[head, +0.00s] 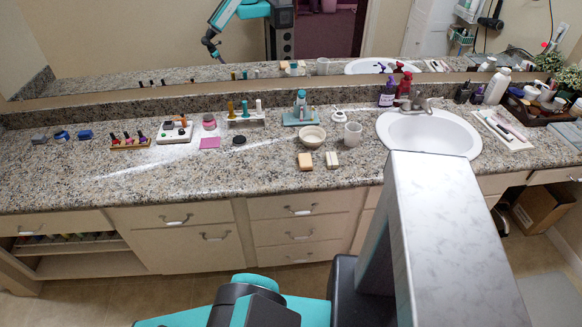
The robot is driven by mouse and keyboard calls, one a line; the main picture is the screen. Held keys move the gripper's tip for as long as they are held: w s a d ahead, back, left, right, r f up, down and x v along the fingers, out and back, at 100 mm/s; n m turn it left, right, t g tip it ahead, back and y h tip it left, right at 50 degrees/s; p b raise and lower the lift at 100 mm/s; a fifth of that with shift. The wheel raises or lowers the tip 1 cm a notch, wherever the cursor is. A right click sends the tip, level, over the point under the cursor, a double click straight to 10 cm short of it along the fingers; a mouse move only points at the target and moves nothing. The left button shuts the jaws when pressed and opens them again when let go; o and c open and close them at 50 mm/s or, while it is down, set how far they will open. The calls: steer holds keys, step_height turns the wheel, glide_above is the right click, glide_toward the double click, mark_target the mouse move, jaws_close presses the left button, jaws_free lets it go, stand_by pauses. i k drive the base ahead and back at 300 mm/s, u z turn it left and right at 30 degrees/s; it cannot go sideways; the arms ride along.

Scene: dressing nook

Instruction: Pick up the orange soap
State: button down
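The orange soap (305,160) is a small light-orange block with a pale top. It lies on the granite counter (120,180) near the front, in front of a cream bowl (312,136). A whitish block (332,160) lies just to its right, a small gap apart. Nothing covers the orange soap. The mirror at the top reflects part of a teal arm with a dark end, too small to read.
A green-based stand (300,113) is behind the bowl. The counter left of the soap is clear along the front.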

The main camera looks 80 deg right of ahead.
mark_target(306, 164)
steer(key=u, duration=0.25)
steer(key=i, duration=0.5)
steer(key=u, duration=0.55)
steer(key=k, duration=0.15)
steer(key=z, duration=2.7)
